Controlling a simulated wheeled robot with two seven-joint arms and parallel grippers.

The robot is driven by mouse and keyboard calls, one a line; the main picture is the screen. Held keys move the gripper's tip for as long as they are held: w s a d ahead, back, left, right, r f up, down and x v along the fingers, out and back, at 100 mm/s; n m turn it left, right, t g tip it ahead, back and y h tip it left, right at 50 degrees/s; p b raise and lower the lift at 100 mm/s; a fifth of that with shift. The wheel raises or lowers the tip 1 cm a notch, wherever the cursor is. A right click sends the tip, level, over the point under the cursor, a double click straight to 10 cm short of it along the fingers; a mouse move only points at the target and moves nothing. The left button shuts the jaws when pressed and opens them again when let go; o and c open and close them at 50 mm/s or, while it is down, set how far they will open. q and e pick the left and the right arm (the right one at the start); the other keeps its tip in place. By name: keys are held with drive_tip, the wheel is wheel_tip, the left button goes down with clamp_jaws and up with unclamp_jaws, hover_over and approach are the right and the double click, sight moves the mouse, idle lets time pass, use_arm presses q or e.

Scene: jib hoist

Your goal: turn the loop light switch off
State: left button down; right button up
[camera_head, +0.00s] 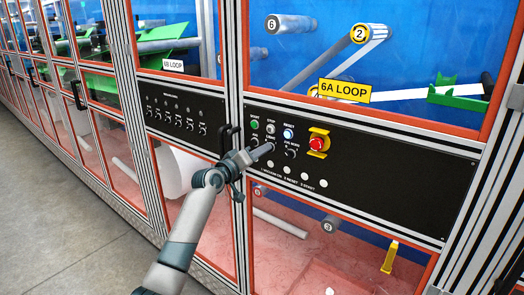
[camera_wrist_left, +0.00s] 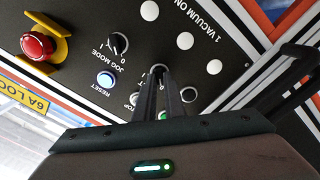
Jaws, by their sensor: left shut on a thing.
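The loop light switch is a small rotary knob on the black control panel (camera_head: 400,175) below the yellow 6A LOOP sign (camera_head: 345,91). My left gripper (camera_head: 268,149) reaches the panel at the middle knob of the lower row and covers it in the head view. In the left wrist view the light switch (camera_wrist_left: 158,69) shows at the fingertips of my left gripper (camera_wrist_left: 160,76), which is shut on it. The fingers hide most of the knob, so its setting cannot be read. My right gripper is in neither view.
The jog mode knob (camera_wrist_left: 118,43), the lit reset button (camera_wrist_left: 105,80) and another knob (camera_wrist_left: 188,94) sit close around the fingers. A red emergency stop (camera_head: 318,144) on a yellow plate is to the right. A black door handle (camera_head: 225,140) stands out at the left.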

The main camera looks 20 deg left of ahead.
use_arm(q)
drive_tip(key=c, duration=1.8)
unclamp_jaws()
drive_tip(key=shift+c, duration=0.2)
drive_tip(key=b+v, duration=0.5)
drive_tip(key=v, duration=1.2)
drive_tip(key=shift+s, duration=0.2)
drive_tip(key=shift+a, duration=0.15)
